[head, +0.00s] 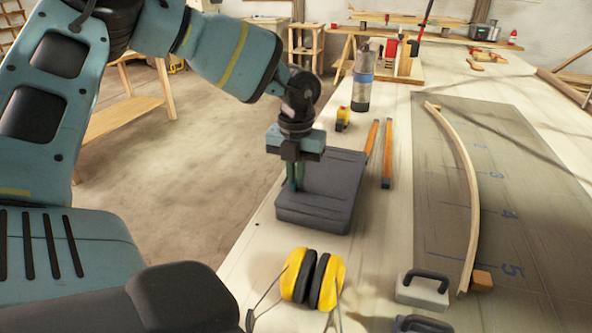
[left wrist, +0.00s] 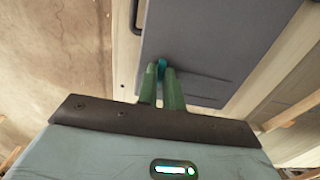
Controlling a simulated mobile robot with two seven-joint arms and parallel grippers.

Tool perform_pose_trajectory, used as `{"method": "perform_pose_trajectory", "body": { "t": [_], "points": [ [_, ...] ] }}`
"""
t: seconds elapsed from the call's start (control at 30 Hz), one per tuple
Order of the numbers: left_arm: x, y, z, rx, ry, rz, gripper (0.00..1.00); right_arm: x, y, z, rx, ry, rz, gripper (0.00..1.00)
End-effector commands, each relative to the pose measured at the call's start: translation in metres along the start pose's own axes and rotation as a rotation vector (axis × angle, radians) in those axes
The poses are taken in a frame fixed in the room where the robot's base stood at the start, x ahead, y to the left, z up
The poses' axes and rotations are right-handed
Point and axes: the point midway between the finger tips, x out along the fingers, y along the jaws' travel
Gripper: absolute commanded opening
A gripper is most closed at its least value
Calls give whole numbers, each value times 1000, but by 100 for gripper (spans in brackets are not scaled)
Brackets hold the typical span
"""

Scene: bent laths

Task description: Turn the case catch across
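The dark grey case (head: 335,190) lies flat on the workbench near its left edge. Its lid also fills the upper middle of the left wrist view (left wrist: 215,45). My left gripper (head: 295,184) points down over the left part of the case. In the left wrist view its green fingers (left wrist: 161,72) are close together, with the small teal catch (left wrist: 161,65) between their tips. They appear shut on it; the fingers hide part of the catch, so its exact angle is hard to tell. My right gripper is in neither view.
Yellow ear defenders (head: 314,278) lie in front of the case. Two orange-ended bars (head: 387,155), a tape measure (head: 343,118) and a bottle (head: 362,80) are behind it. A bent lath (head: 465,180) lies on a dark mat (head: 530,200) to the right, near a grey handled block (head: 424,289).

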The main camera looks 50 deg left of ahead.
Motion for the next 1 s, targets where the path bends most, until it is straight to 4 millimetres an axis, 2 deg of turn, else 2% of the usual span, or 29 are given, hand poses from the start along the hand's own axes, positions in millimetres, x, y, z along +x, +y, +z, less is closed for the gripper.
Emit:
{"method": "perform_pose_trajectory", "body": {
  "t": [0.27, 0.47, 0.8, 1.0],
  "points": [
    [0, 0, 0, 4, 0, 0, 0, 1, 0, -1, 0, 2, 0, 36],
    [1, 0, 0, 49, -1, -1, 0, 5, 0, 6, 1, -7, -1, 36],
    [4, -1, 1, 289, 0, -1, 0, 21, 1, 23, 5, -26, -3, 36],
    [4, 0, 1, 479, 1, -1, 0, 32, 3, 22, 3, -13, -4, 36]
  ]
}}
